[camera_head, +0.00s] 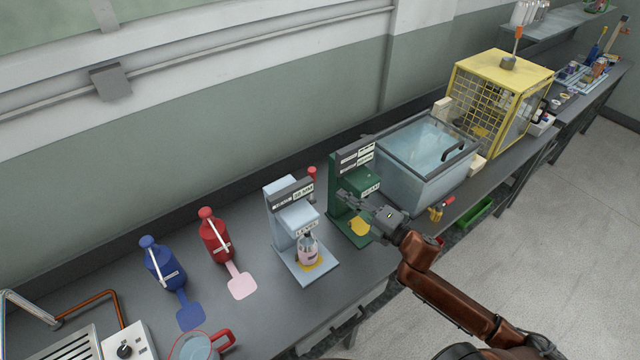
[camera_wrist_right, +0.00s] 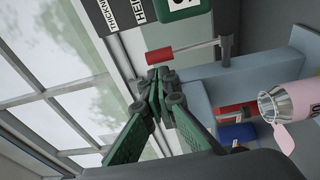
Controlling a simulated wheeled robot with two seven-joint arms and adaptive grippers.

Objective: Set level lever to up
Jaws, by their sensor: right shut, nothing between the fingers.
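The light blue machine labelled LEVEL (camera_head: 284,222) stands on the bench in the head view. Its lever has a red grip (camera_head: 312,171) at the machine's upper right side, standing upright there. In the right wrist view the red grip (camera_wrist_right: 166,54) sits on a grey rod, just above my fingertips; I cannot tell whether they touch. My right gripper (camera_head: 345,197) is shut and empty, in front of the green machine and to the right of the lever. Its closed fingers also show in the wrist view (camera_wrist_right: 163,92). My left gripper is not in view.
A bottle (camera_head: 308,247) stands on the LEVEL machine's base. The green machine (camera_head: 342,222) is close on the right, beside a glass-lidded tank (camera_head: 422,180). Bare bench lies between these and the LEVEL machine.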

